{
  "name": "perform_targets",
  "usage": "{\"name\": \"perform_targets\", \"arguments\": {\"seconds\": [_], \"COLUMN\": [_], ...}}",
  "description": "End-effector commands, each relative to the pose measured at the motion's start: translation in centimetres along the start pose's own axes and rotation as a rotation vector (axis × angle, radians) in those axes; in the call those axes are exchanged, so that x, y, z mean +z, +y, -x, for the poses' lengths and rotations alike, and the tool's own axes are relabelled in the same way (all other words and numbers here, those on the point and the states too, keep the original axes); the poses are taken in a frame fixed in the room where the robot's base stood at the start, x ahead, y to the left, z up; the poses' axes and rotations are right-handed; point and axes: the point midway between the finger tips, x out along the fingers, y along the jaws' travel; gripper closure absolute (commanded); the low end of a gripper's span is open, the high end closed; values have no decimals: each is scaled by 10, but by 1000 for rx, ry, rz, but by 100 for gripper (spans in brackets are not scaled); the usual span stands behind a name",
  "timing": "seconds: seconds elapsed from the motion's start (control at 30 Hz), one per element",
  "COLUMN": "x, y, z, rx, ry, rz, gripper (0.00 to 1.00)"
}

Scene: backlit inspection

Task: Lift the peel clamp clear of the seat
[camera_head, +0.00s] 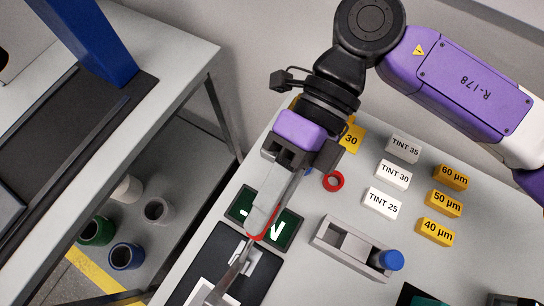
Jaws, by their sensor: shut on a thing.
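My gripper (306,160) points down near the middle of the camera_head view, its dark fingers closed on a long grey bar-like thing that looks like the peel clamp (283,192). The clamp slants down to the left and has a red edge at its lower end, over a dark green plate with white marks (286,232). A thin metal piece (236,270) continues below it over a black mat (210,254); I cannot tell whether it is part of the clamp. A grey slotted holder (324,237) stands to the right, apart from the clamp. I cannot tell which thing is the seat.
White TINT blocks (382,202) and yellow thickness blocks (436,232) stand on the bench to the right. A red ring (333,181) lies close beside my gripper. A blue knob (391,260) is at the holder's right end. Another bench with a blue post (88,40) is left.

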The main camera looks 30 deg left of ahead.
Motion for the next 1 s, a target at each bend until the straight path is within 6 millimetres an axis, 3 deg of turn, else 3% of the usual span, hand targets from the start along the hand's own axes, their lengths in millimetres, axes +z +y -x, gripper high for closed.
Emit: {"name": "perform_targets", "arguments": {"seconds": [0.47,0.5,0.57,1.0], "x": [1,1,1,1], "y": [-1,-1,-1,-2], "z": [0,0,0,7], "rx": [10,10,10,9], "ry": [-3,-3,-2,0], "rz": [-2,-2,-2,-2], "gripper": [100,70,59,57]}}
